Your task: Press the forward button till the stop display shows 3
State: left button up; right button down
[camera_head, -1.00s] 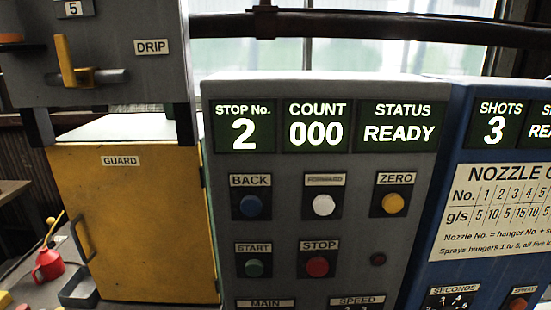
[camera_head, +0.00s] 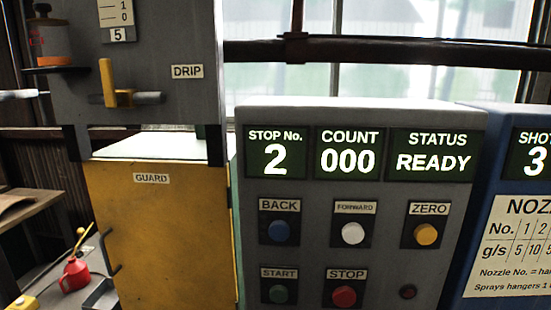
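The forward button (camera_head: 352,234) is a white round button on the grey control panel (camera_head: 310,192), under a FORWARD label. The stop display (camera_head: 275,154) at the panel's upper left reads 2. The count display (camera_head: 348,154) reads 000 and the status display (camera_head: 432,155) reads READY. Neither of my grippers shows in the head view, and nothing covers the forward button.
A yellow guard door (camera_head: 165,235) stands left of the panel, under a grey DRIP unit (camera_head: 180,35). A blue nozzle panel (camera_head: 480,210) is at the right. A red oil can (camera_head: 75,274) stands at lower left.

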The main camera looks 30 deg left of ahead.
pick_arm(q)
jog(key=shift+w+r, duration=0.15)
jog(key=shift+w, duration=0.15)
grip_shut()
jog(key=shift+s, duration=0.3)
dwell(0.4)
